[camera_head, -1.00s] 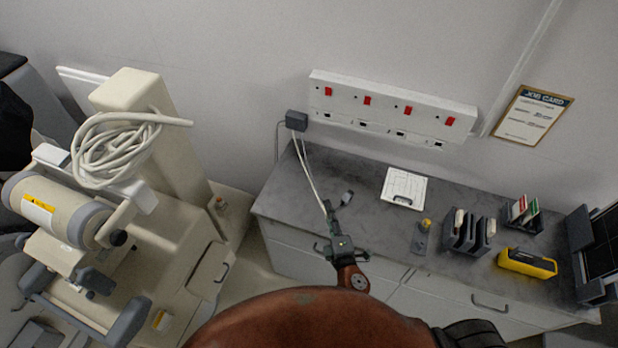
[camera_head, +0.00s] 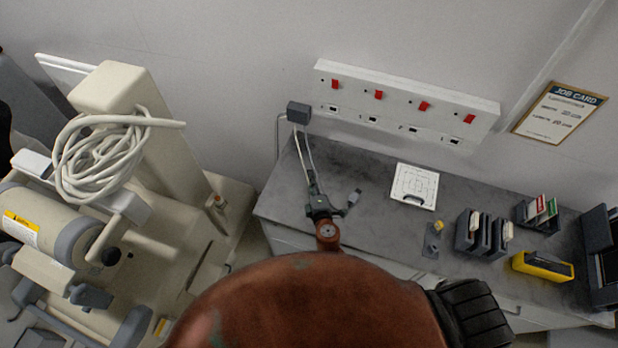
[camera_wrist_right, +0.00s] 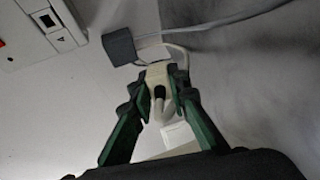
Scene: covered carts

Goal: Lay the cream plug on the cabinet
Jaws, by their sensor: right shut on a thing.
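The cream plug (camera_wrist_right: 158,76) is between the fingers of my right gripper (camera_wrist_right: 158,84) in the right wrist view. In the head view my right gripper (camera_head: 312,180) is above the left part of the cabinet's grey top (camera_head: 375,224), and the plug is too small to make out. I cannot tell whether the plug touches the top. Pale cords run from near the gripper up to the grey block (camera_head: 298,112) at the left end of the wall socket strip (camera_head: 400,100). My left gripper is not in view.
A white card (camera_head: 415,186), a grey rack (camera_head: 483,236) and a yellow case (camera_head: 542,265) are farther right. A cream machine (camera_head: 160,240) with coiled cable stands left. The top between connector and card is bare.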

